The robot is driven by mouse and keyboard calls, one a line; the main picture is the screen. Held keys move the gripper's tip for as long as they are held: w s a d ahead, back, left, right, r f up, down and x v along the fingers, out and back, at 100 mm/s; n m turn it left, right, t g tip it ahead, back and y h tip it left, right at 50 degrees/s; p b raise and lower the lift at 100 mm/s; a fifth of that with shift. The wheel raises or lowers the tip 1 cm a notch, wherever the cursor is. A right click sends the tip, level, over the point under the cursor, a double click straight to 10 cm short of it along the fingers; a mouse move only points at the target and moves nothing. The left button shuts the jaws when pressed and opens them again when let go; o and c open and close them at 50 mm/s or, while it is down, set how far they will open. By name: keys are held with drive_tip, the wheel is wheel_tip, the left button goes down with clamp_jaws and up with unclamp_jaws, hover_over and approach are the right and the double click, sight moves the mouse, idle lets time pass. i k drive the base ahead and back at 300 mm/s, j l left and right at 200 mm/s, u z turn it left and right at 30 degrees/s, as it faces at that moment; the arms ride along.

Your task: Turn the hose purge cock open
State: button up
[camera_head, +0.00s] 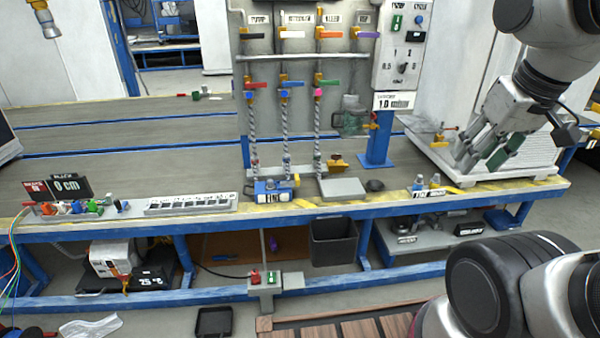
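A grey valve panel (300,100) stands at the back of the bench. Below, a second row has a red handle (256,85), a blue handle (292,82) and a green handle (328,82), with braided hoses hanging down. The labels are too small to read, so I cannot tell which is the hose purge cock. My gripper (480,160) is open and empty, pointing down at the right, well apart from the panel.
A small brass valve with an orange handle (441,138) is left of my gripper, by a white slatted box (540,155). A blue post (378,145) stands between panel and gripper. A grey control box (402,50) is on the panel's right. The bench's left part is largely clear.

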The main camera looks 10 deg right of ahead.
sight(335, 156)
drive_tip(key=i+j, duration=0.1)
drive_tip(key=i, duration=0.7)
drive_tip(key=i+j+z, duration=0.1)
drive_tip(key=z, duration=1.15)
